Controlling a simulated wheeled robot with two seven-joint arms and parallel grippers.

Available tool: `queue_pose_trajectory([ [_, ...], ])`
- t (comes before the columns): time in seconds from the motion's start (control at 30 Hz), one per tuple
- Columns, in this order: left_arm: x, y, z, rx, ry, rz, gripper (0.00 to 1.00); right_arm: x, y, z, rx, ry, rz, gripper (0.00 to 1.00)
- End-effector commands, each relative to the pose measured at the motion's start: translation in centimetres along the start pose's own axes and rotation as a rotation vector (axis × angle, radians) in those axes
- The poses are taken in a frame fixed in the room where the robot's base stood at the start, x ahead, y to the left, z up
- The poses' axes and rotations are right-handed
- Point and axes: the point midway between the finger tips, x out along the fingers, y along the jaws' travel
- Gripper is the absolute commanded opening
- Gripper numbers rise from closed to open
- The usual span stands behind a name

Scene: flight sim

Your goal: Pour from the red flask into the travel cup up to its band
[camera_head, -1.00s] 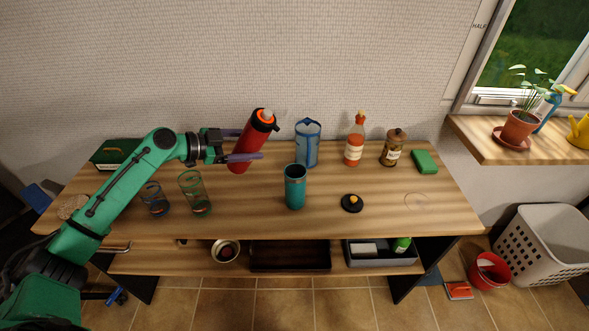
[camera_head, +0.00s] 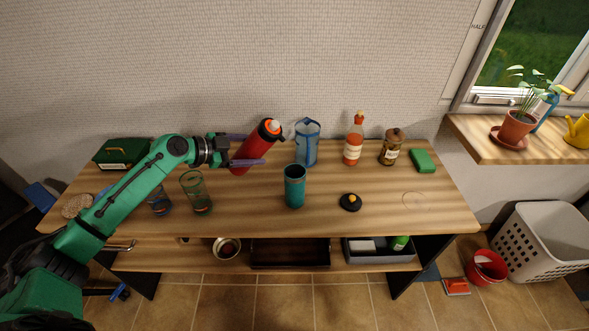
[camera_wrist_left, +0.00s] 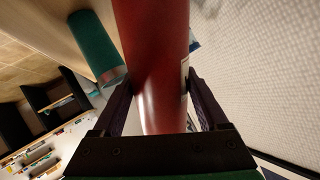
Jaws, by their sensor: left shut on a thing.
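The teal travel cup (camera_head: 294,190) stands upright on the table, open at the top. It shows beside the flask in the left wrist view (camera_wrist_left: 97,47). No stream is seen, and the level inside the cup cannot be made out. My right gripper is not in view.
A blue-trimmed clear pitcher (camera_head: 307,145) stands behind the cup. A sauce bottle (camera_head: 353,145), a brown jar (camera_head: 391,150) and a green sponge (camera_head: 423,161) are further right. A black lid (camera_head: 350,202) lies right of the cup. Glasses (camera_head: 196,194) stand at left.

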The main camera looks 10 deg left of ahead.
Motion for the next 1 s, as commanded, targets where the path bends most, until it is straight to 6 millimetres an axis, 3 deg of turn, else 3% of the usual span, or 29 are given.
queue_pose_trajectory([
  [1.0, 0.4, 0.3, 0.6, 0.081, -0.077, -0.002, 0.0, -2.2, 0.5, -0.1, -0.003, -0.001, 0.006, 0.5],
])
